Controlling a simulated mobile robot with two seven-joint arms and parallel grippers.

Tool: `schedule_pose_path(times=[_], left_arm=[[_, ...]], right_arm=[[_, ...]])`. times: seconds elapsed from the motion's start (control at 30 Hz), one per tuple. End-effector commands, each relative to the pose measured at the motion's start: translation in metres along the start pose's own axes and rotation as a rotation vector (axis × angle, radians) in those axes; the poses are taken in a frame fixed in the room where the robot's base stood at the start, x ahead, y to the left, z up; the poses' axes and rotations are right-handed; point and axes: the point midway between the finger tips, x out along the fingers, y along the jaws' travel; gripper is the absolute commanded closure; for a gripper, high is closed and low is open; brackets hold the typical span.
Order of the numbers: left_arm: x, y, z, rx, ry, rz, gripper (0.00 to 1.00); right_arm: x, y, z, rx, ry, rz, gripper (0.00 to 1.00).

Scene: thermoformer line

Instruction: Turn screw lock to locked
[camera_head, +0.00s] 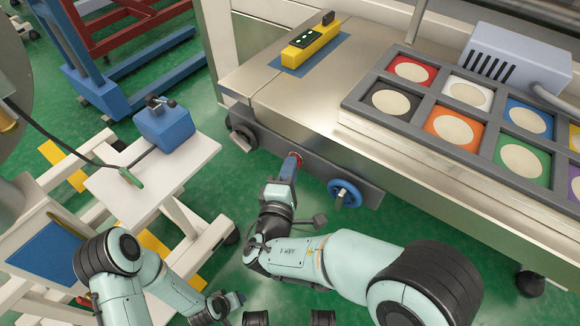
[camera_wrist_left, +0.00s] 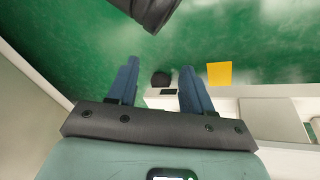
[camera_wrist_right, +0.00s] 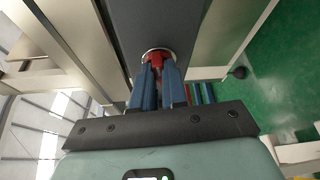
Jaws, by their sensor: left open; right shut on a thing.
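The screw lock is a red piece (camera_wrist_right: 156,57) on the face of the grey machine beam, set in a light round collar. It also shows as a small red end (camera_head: 297,156) in the head view. My right gripper (camera_head: 291,164) meets it head-on, and in the right wrist view its blue fingers (camera_wrist_right: 158,72) are closed on the red piece. The fingers hide part of the lock, and I cannot read its turn position.
A blue handwheel (camera_head: 344,194) sits on the same grey beam (camera_head: 320,172), right of my right gripper. A white stand (camera_head: 190,158) with a blue box (camera_head: 164,127) is at the left. A tray (camera_head: 430,98) of coloured squares lies on the machine. Green floor lies between stand and machine.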

Motion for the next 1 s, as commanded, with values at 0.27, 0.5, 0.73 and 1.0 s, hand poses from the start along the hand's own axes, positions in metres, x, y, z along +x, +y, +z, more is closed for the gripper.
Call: schedule_pose_path(times=[0.27, 0.5, 0.73, 1.0], left_arm=[[-0.038, 0.010, 0.043, 0.009, -0.135, 0.006, 0.50], [-0.074, 0.020, 0.079, 0.018, -0.256, 0.013, 0.50], [-0.110, 0.027, 0.106, 0.025, -0.357, 0.013, 0.50], [-0.139, 0.030, 0.110, 0.022, -0.397, 0.001, 0.50]], right_arm=[[-0.001, 0.007, 0.000, -0.233, 0.000, -0.097, 1.00], [-0.001, 0.009, -0.001, -0.445, 0.001, -0.185, 1.00], [0.000, 0.010, -0.002, -0.646, 0.000, -0.270, 1.00], [0.001, 0.012, -0.004, -0.884, 0.001, -0.367, 1.00]])
